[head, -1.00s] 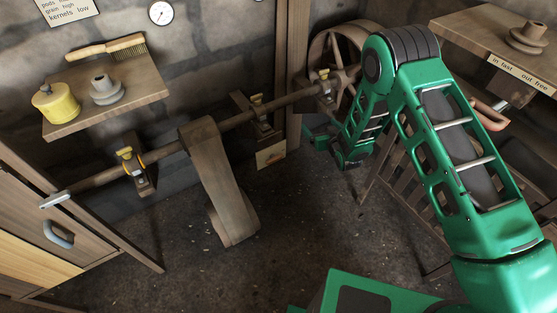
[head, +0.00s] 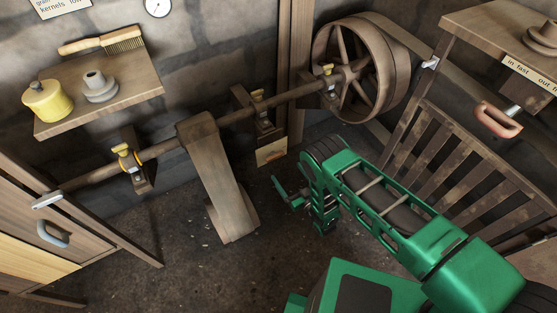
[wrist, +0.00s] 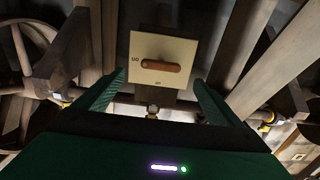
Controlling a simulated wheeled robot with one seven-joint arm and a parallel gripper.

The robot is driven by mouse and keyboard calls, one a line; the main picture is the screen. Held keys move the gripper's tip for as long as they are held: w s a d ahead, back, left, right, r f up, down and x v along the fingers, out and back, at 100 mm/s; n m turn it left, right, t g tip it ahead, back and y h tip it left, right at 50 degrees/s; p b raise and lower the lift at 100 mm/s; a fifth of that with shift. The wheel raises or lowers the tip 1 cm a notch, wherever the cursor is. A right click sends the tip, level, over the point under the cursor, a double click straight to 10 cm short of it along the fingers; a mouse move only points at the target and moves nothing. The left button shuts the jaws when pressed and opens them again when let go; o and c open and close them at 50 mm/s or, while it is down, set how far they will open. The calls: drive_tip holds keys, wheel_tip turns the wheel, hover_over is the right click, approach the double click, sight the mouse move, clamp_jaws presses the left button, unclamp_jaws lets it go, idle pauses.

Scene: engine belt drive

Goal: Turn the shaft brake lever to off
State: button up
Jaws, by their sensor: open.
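The shaft brake lever (wrist: 161,66) is a small orange-brown handle on a pale square plate (wrist: 163,48) in the wrist view. It lies level across the plate, with its left end beside letters that look like an inverted "ON". A smaller mark, probably "off", is below it.
A wooden shaft (head: 226,117) runs above the plate to a large spoked wheel (head: 361,70). A slatted gate (head: 450,160) is at the right. The floor between is clear.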

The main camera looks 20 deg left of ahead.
sight(276, 158)
drive_tip(key=x, duration=0.9)
drive_tip(key=shift+a, duration=0.2)
drive_tip(key=c, duration=1.1)
